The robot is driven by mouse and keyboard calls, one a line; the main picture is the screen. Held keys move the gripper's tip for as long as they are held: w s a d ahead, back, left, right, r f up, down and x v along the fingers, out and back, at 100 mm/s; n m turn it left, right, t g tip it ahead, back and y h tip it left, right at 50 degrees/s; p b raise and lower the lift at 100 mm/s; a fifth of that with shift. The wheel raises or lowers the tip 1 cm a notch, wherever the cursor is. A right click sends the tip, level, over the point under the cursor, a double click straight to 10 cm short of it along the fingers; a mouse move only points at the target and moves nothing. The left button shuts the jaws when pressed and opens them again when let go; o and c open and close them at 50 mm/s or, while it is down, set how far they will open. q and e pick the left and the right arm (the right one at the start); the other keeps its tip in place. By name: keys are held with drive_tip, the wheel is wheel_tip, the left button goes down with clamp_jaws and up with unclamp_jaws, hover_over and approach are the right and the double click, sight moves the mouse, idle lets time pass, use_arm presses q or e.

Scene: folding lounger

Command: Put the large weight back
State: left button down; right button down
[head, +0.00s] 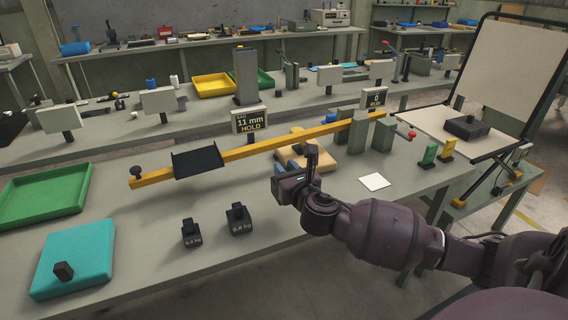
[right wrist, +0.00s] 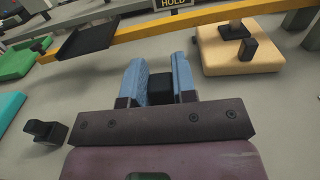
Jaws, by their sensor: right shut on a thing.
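My right gripper (head: 288,166) is over the bench, in front of the yellow beam, with its blue fingers pointing away from me. In the right wrist view the fingers (right wrist: 160,72) are shut on a dark block (right wrist: 160,88). Most of the block is hidden by the gripper, and no label shows on it. A black weight marked 0.8 kg (head: 238,220) stands upright on the bench, left of the gripper. A smaller black weight marked 0.4 kg (head: 191,234) stands beside it. My left gripper is not in view.
The yellow beam (head: 262,149) carries an empty black tray (head: 198,163) at its left. A tan pad (head: 325,160) with a dark piece lies beyond the gripper. A teal pad (head: 85,248) and green tray (head: 45,196) are left. A white card (head: 374,181) lies right.

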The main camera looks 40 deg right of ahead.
wheel_tip(320, 180, down, 4)
drive_tip(key=shift+f+b, duration=0.1)
drive_tip(key=shift+b, duration=0.7)
drive_tip(key=shift+f, duration=0.55)
drive_tip(key=shift+r, duration=0.1)
drive_tip(key=shift+f, duration=0.2)
drive_tip(key=c, duration=0.9)
unclamp_jaws()
drive_tip(key=shift+f, duration=0.15)
